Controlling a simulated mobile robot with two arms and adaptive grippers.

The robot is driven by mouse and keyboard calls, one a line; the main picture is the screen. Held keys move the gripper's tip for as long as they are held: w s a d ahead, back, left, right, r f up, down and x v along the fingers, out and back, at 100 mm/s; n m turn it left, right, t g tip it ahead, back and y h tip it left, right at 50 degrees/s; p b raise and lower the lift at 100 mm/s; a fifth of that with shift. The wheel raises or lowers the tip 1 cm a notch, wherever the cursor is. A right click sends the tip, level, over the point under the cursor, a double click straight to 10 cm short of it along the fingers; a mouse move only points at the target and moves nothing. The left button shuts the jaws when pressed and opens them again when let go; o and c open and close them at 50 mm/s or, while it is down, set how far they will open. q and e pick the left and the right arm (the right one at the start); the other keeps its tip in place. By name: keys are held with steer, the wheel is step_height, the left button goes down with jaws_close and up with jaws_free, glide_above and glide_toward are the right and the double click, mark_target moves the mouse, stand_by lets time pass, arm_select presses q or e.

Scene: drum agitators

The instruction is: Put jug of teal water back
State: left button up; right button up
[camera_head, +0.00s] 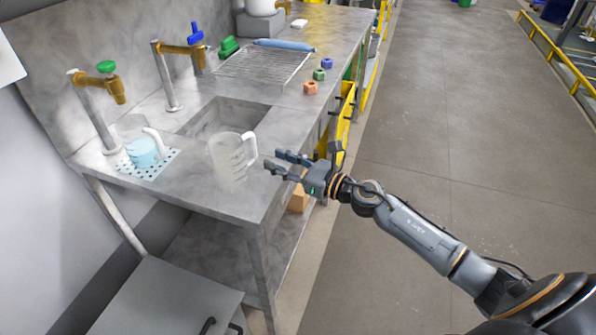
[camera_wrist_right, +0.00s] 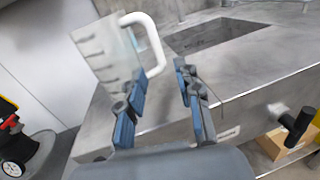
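A clear jug holding light blue-teal water (camera_head: 142,152) stands on the perforated drain plate below the green-handled tap, its white handle facing right. A second clear jug with a white handle and measuring marks (camera_head: 226,158) stands on the steel counter in front of the sink; it looks empty. It also shows in the right wrist view (camera_wrist_right: 104,58), its handle toward my fingers. My right gripper (camera_head: 272,163) is open and empty, just right of this second jug, at the counter edge; its open fingers (camera_wrist_right: 160,95) show in the wrist view. My left gripper is not in view.
A sink basin (camera_head: 226,116) lies behind the second jug. A wire rack (camera_head: 262,66) and several coloured nuts are farther back on the counter (camera_head: 330,40). A cardboard box (camera_head: 298,198) sits on the lower shelf. The floor (camera_head: 430,120) at right is clear.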

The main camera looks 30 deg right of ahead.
steer(key=b+v, duration=0.1)
steer(key=v, duration=0.4)
steer(key=d+f+m+h, duration=0.3)
steer(key=d+f+m, duration=0.1)
steer(key=f+m, duration=0.4)
steer(key=d+f+m+h, duration=0.35)
steer(key=f+m, duration=0.25)
steer(key=f, duration=0.4)
steer(key=s+d+f+m+g+h, duration=0.1)
steer(key=s+d+f+m+g, duration=0.1)
steer(key=s+f+m, duration=0.5)
steer(key=s+d+f+m+g+h, duration=0.1)
steer(key=s+f+m+h, duration=0.15)
steer(key=f, duration=0.85)
steer(key=s+a+f+m+g, duration=0.25)
steer(key=s+f+m, duration=0.25)
steer(key=s+f, duration=0.4)
steer(key=s+a+f+m+g, duration=0.1)
steer(key=s+f+m+g, duration=0.35)
steer(key=s+f, duration=0.5)
steer(key=s+a+f+m+g, duration=0.2)
steer(key=s+a+f+m, duration=0.1)
steer(key=s, duration=0.7)
steer(key=s+a+f+m+g, duration=0.2)
steer(key=s+a+f+m, duration=0.1)
steer(key=s, duration=0.6)
steer(key=shift+s+a+m, duration=0.35)
steer(key=shift+a+m, duration=0.25)
steer(key=shift+a, duration=0.5)
